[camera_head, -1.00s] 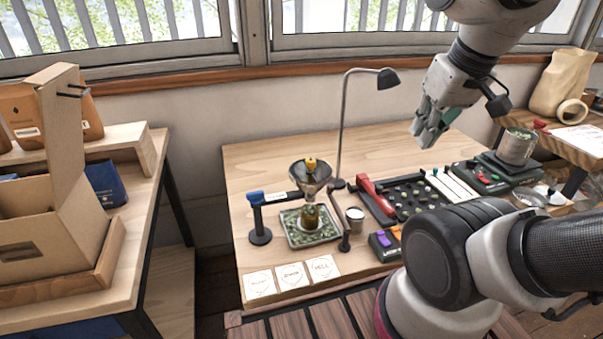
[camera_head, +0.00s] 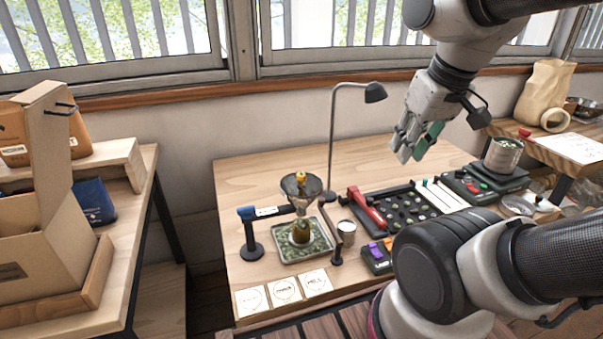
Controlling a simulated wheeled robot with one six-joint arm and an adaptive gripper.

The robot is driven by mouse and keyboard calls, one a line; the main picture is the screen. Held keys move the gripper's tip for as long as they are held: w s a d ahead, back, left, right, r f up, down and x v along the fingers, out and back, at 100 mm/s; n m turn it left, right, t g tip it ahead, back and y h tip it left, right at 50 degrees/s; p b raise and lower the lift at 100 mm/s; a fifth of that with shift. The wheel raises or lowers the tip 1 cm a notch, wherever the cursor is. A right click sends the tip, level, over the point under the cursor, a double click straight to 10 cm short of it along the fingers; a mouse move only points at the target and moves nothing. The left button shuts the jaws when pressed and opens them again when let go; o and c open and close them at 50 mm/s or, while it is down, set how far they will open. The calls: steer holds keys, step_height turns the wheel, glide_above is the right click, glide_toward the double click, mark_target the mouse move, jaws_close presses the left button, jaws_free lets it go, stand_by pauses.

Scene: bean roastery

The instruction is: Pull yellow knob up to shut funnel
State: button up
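The yellow knob (camera_head: 300,176) stands up in the middle of the metal funnel (camera_head: 312,190). The funnel is held above the table by a stand (camera_head: 253,235) with a blue-topped post on its left. A small brown-yellow vessel (camera_head: 301,232) stands below the funnel spout, on a tray (camera_head: 322,251) of green beans. Whether the funnel's outlet is open is hidden. My gripper (camera_head: 412,155) hangs in the air to the right of the funnel and higher in the picture. Its green-padded fingers look apart, with nothing seen between them.
A lamp (camera_head: 333,130) rises behind the funnel, between it and my gripper. A tin (camera_head: 346,233), a red-handled bean board (camera_head: 440,203) and a scale with a can (camera_head: 503,155) stand to the right. Cards (camera_head: 285,289) lie in front. The table's back left is clear.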

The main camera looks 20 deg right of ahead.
steer(key=o, duration=0.3)
steer(key=shift+n+g, duration=0.6)
steer(key=shift+g, duration=0.3)
steer(key=w+a+f, duration=0.2)
steer(key=w, duration=0.1)
steer(key=shift+a+f, duration=0.15)
steer(key=shift+o, duration=0.2)
steer(key=n+g, duration=0.3)
steer(key=n, duration=0.1)
glide_above(301, 174)
steer(key=f, duration=0.4)
steer(key=shift+w, duration=0.25)
steer(key=shift+s+d+f, duration=0.15)
steer(key=shift+d+f, duration=0.05)
step_height(301, 174, down, 7)
steer(key=shift+a+f, duration=0.1)
steer(key=shift+a, duration=0.05)
